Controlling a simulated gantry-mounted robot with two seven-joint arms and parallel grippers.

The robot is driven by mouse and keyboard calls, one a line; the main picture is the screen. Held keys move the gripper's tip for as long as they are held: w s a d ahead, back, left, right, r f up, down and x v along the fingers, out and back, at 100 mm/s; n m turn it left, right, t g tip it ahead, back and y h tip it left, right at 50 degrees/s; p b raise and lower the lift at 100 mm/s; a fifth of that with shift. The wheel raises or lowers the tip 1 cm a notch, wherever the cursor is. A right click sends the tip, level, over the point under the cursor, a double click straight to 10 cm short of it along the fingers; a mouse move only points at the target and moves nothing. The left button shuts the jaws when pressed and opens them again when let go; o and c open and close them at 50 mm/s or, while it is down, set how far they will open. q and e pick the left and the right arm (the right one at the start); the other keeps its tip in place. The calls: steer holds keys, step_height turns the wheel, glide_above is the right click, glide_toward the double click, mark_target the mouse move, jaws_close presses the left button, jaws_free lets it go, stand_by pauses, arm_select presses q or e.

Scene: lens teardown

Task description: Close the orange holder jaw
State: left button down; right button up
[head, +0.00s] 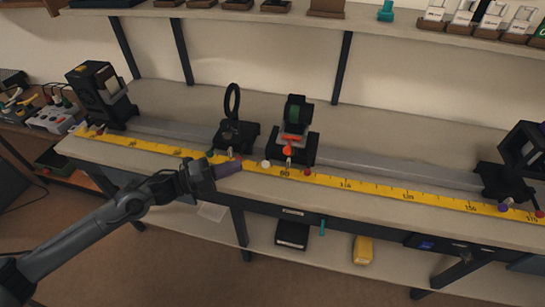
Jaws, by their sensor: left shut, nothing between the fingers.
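The lens holder (297,115) stands on the rail of the bench, a little right of the middle of the head view. It is black with a green part in its upper half. The orange jaw (292,138) shows low on its front; I cannot tell how far open it is. Small red and white knobs sit below it, near the yellow ruler. My left gripper (236,167) is shut and empty, with purple fingers, over the front edge of the ruler. It is left of and below the holder, apart from it. My right gripper is not in view.
A black mount with an upright ring (232,101) stands just left of the holder. A lamp housing (97,90) is at the left end and a black frame mount (521,155) at the right. The yellow ruler (340,183) runs along the front. The bench behind the rail is clear.

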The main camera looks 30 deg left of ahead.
arm_select(q)
steer(key=b, duration=0.3)
glide_toward(289, 144)
steer(key=w+d, duration=0.1)
steer(key=d, duration=0.3)
steer(key=shift+w+d, duration=0.15)
steer(key=shift+w, duration=0.1)
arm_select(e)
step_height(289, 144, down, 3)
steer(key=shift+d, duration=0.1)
